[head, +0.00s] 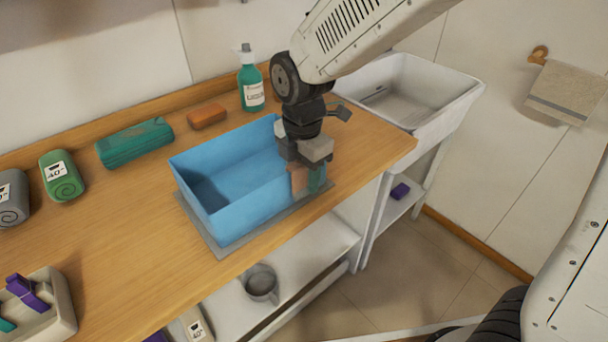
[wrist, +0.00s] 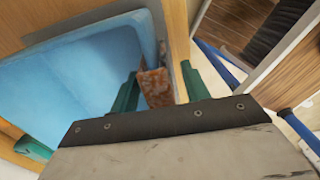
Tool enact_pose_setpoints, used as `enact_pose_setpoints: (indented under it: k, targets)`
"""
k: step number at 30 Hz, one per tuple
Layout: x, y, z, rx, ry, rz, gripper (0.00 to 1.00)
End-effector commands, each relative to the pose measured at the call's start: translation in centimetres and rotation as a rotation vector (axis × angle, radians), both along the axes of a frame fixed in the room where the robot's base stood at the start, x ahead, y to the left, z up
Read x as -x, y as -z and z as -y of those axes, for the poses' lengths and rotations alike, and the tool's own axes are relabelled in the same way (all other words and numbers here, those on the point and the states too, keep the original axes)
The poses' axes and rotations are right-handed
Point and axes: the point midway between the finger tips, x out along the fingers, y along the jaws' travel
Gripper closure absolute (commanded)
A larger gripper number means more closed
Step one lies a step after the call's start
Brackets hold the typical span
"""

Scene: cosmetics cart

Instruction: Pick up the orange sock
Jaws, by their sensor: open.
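The orange sock (head: 298,179) is a rust-orange cloth at the right end of the blue bin (head: 222,215). In the wrist view the sock (wrist: 157,87) appears to hang over the bin's rim, between my two green fingers. My gripper (head: 307,181) points down at that end of the bin. In the wrist view my gripper (wrist: 160,86) is open, with one finger on the bin's inner side and the other on its outer side. I cannot tell whether either finger touches the sock. The visible part of the bin's inside looks empty.
The bin stands on a grey mat (head: 222,252) on the wooden counter (head: 120,240). Behind it are an orange block (head: 207,117), a green bottle (head: 251,84) and a teal case (head: 135,143). A white sink (head: 440,95) is right; a grey mug (head: 261,284) sits below.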

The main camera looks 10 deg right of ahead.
Motion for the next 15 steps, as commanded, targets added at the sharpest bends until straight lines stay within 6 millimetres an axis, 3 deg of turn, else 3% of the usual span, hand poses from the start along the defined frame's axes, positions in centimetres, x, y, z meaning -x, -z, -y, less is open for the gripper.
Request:
enact_pose_setpoints:
  k: [6, 11, 15]
  targets:
    - [0.01, 0.04, -0.04, 0.0, 0.0, 0.0, 0.56]
    - [0.01, 0.03, -0.04, 0.0, 0.0, 0.0, 1.0]
    - [0.01, 0.02, -0.04, 0.0, 0.0, 0.0, 1.0]
